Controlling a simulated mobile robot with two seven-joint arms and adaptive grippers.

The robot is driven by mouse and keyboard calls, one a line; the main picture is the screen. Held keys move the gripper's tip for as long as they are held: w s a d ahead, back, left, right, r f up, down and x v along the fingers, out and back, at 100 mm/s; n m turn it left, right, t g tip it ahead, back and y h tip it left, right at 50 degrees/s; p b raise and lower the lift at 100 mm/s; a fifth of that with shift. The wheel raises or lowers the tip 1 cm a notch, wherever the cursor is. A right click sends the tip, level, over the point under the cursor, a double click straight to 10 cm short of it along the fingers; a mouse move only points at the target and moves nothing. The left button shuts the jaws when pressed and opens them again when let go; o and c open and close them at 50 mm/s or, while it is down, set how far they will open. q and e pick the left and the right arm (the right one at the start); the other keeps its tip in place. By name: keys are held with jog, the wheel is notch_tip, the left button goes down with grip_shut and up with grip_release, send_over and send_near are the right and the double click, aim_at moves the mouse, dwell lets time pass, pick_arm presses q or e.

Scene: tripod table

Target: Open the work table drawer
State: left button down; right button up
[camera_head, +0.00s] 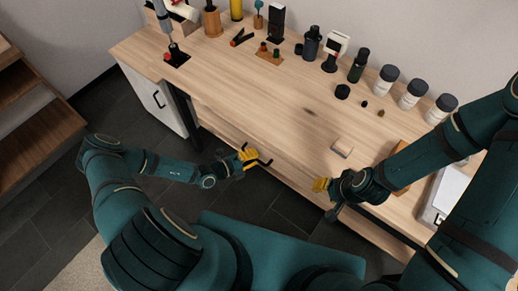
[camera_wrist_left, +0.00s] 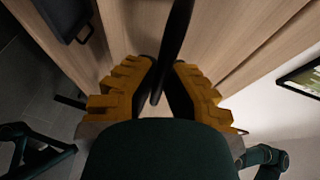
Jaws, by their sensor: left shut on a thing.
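The wooden work table (camera_head: 240,85) runs diagonally across the head view. Its drawer front (camera_head: 285,172) is pale wood below the front edge of the tabletop. My left gripper (camera_head: 250,155) has its yellow fingers at the drawer's black handle (camera_head: 265,163). In the left wrist view the left gripper (camera_wrist_left: 158,90) is shut on the dark handle bar (camera_wrist_left: 176,40), which passes between the fingers. How far the drawer stands out is hard to tell. My right gripper (camera_head: 323,185) is over the table's front edge, apart from the handle; its finger opening is unclear.
A white cabinet (camera_head: 155,100) with a black handle stands under the table's left end. Bottles, jars (camera_head: 412,95) and tools line the back. The middle of the tabletop is mostly clear.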

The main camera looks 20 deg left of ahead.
pick_arm(q)
jog(key=s+a, duration=0.3)
jog(key=s, duration=0.6)
jog(key=s+a, duration=0.3)
jog(key=s, duration=0.6)
jog(key=shift+s+a, duration=0.35)
jog(key=c, duration=1)
grip_release()
jog(key=v, duration=1.2)
